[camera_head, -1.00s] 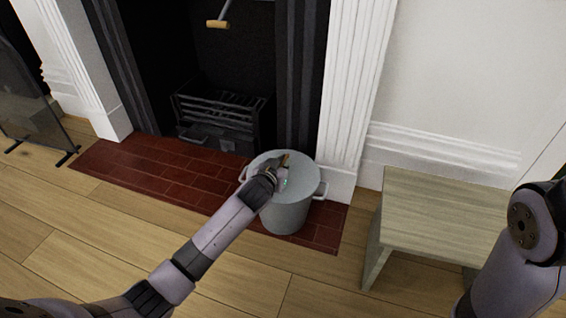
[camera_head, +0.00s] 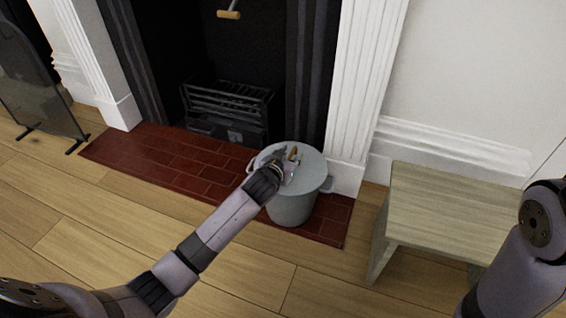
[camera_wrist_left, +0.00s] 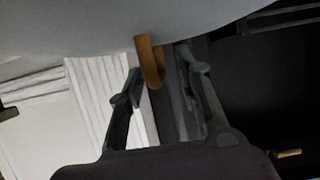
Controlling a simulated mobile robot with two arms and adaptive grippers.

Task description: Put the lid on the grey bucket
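The grey bucket (camera_head: 290,209) stands on the red brick hearth, with side handles showing at its rim. The round grey lid (camera_head: 313,168) lies over its top and appears seated, though the far rim is hidden. The lid has a wooden handle (camera_head: 293,153), which also shows in the left wrist view (camera_wrist_left: 150,62). My left gripper (camera_head: 286,165) reaches in from the left over the lid, at the handle. In the left wrist view its fingers (camera_wrist_left: 163,85) are spread, with the handle between the tips and a gap beside it. My right gripper is out of view.
A pale wooden stool (camera_head: 445,205) stands right of the bucket. Behind are the fireplace grate (camera_head: 228,108) and a white pilaster (camera_head: 362,90). A dark fire screen (camera_head: 35,85) is at the far left. The wooden floor in front is mostly clear.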

